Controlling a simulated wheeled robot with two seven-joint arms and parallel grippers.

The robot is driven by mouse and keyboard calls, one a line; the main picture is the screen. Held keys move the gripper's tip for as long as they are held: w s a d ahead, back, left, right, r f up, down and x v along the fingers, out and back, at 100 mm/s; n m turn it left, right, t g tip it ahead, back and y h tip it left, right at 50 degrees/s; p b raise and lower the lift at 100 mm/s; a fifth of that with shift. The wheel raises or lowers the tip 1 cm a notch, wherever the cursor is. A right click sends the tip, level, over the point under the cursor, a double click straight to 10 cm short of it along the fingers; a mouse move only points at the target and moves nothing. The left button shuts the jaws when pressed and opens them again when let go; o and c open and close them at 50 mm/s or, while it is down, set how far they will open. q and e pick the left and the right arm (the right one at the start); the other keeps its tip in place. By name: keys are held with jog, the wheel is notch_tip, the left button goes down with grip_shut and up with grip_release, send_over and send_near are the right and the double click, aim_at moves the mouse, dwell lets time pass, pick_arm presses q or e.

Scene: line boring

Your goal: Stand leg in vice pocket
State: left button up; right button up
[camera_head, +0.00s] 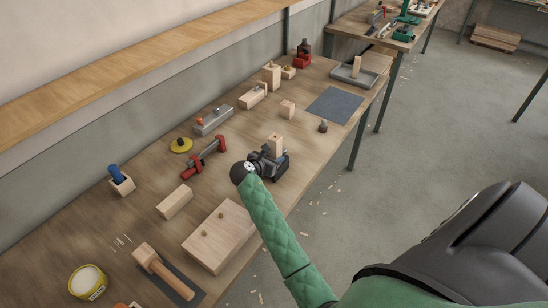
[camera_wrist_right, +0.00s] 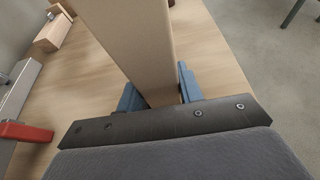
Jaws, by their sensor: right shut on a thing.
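The leg is a pale wooden post (camera_head: 275,145) with a dark spot near its top. It stands roughly upright in my right gripper (camera_head: 269,161), near the front edge of the bench. In the right wrist view the leg (camera_wrist_right: 136,45) rises from between two blue-grey pieces. My left gripper is out of view.
A wooden board (camera_head: 220,237) and mallet (camera_head: 152,258) are nearer left. A dark mat (camera_head: 335,105) lies clear to the right, before a grey tray (camera_head: 345,76).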

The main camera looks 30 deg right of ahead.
jog(key=shift+f, duration=0.75)
jog(key=o, duration=1.1)
jog(key=shift+o, duration=0.2)
jog(key=shift+p+v, duration=1)
jog(key=shift+v, duration=0.25)
jog(key=shift+p+v, duration=0.6)
jog(key=shift+v, duration=2.15)
jog(key=shift+f, duration=0.1)
